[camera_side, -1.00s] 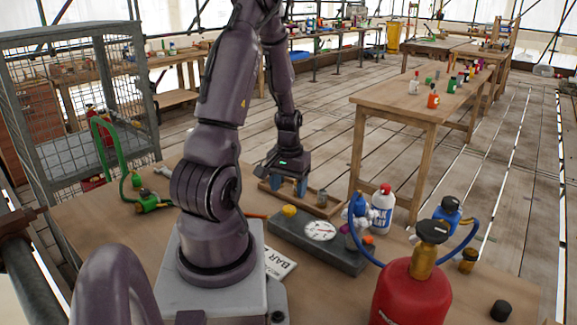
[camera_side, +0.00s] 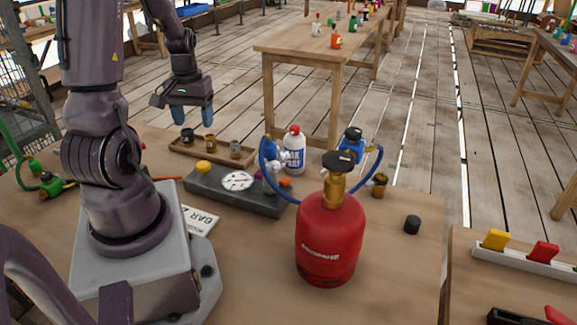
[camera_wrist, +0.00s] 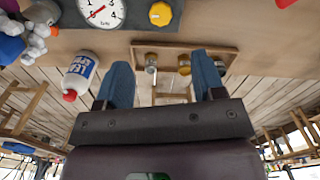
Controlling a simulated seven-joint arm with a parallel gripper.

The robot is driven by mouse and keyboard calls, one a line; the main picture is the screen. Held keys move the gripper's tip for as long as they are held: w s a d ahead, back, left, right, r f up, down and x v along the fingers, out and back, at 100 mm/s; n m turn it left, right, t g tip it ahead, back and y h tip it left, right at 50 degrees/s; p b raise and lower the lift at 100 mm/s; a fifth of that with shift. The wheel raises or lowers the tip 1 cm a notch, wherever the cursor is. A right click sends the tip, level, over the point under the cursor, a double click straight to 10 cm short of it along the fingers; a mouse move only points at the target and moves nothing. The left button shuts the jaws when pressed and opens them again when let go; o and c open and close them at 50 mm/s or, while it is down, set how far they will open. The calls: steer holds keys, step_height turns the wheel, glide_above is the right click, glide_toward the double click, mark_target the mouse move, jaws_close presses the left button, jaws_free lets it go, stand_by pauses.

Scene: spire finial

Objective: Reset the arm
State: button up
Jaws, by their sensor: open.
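My gripper (camera_side: 193,115) is open, its two blue fingers apart with nothing between them. In the side view it hangs in the air above the shallow wooden tray (camera_side: 222,163) at the table's far edge. The wrist view shows the open blue fingers of my gripper (camera_wrist: 163,85) too, with the wooden tray (camera_wrist: 226,50) beyond them.
A grey gauge block (camera_side: 225,194) with a yellow knob (camera_side: 203,167) lies before the tray. A white spray bottle (camera_side: 293,152), a red propane cylinder (camera_side: 329,240) with blue hoses and a black cap (camera_side: 412,224) stand to the right. A green hose fitting (camera_side: 50,185) lies left.

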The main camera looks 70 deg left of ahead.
steer(key=w+d+r+m+t, duration=0.2)
steer(key=d+r+m, duration=0.4)
steer(key=d, duration=0.8)
steer(key=w+d+r+m+t, duration=0.3)
steer(key=d+r+m, duration=0.2)
steer(key=d+r, duration=0.6)
steer(key=d, duration=0.2)
steer(key=shift+w+d+m+t, duration=0.15)
steer(key=shift+d+m+t, duration=0.15)
steer(key=shift+d+m, duration=0.1)
